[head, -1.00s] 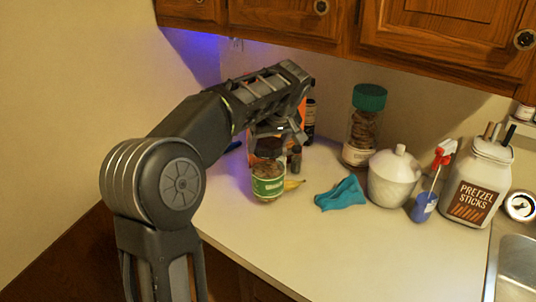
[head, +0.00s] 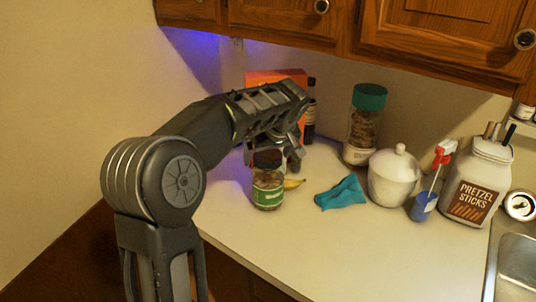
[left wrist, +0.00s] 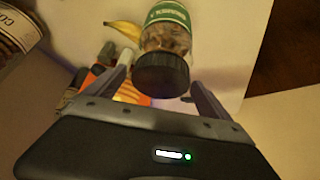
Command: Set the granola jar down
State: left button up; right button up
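The granola jar (head: 268,192) is clear with a green label and a dark lid. It stands upright at the left part of the counter; I cannot tell for sure whether its base touches the surface. In the left wrist view the jar (left wrist: 167,38) shows with its black lid toward me. My left gripper (head: 272,152) is at the lid, coming from above and behind. My right gripper is not in view.
A banana (head: 293,183) lies just behind the jar to the right. A teal cloth (head: 341,194), white lidded pot (head: 394,178), green-lidded jar (head: 363,125) and spray bottle (head: 424,205) stand farther right. An orange box (head: 262,77) is behind my arm. The front counter is clear.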

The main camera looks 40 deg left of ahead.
pick_arm(q)
jog(key=shift+r, duration=0.1)
jog(key=shift+r, duration=0.15)
jog(key=shift+d+r, duration=0.2)
jog(key=shift+r, duration=0.05)
jog(key=b+v, duration=0.1)
jog(key=v, duration=1)
jog(key=shift+s, duration=0.15)
